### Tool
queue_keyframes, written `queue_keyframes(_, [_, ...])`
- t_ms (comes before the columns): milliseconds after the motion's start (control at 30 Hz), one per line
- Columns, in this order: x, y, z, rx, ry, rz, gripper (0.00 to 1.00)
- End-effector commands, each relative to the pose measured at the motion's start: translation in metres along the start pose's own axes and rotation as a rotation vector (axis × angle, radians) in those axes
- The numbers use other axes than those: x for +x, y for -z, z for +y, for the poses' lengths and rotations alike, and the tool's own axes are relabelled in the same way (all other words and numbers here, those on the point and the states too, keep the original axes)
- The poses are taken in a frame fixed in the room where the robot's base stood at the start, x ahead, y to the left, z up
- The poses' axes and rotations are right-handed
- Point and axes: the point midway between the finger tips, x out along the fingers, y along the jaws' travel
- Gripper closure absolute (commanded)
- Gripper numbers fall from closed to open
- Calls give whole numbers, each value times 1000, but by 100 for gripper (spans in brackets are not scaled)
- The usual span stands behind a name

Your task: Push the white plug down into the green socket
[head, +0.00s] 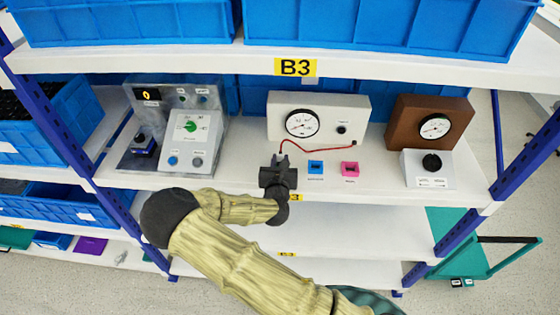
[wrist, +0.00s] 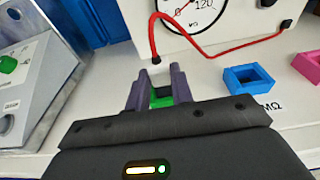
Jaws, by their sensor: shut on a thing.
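My gripper (wrist: 160,82) is shut on the white plug (wrist: 160,74), which is mostly hidden between the dark fingers. Part of the green socket (wrist: 160,101) shows between and below the fingers, around a dark opening. How far the plug sits above or in the socket cannot be told. In the head view my gripper (head: 279,161) is at the shelf's front, below the meter, and hides both plug and socket.
A red cord (head: 312,151) runs to the white meter (head: 318,118). Blue (head: 316,167) and pink (head: 350,169) sockets stand right of my gripper. A grey panel (head: 192,143) stands left, and a brown gauge box (head: 430,121) right.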

Motion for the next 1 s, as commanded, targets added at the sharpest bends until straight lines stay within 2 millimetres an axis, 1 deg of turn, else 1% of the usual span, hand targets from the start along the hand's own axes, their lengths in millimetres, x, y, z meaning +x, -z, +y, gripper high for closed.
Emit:
queue_keyframes(700, [3,15,0,0,0,-1,100])
queue_keyframes(733, [2,14,0,0,0,-1,71])
queue_keyframes(833, [2,14,0,0,0,-1,52])
queue_keyframes(1000, [2,14,0,0,0,0,52])
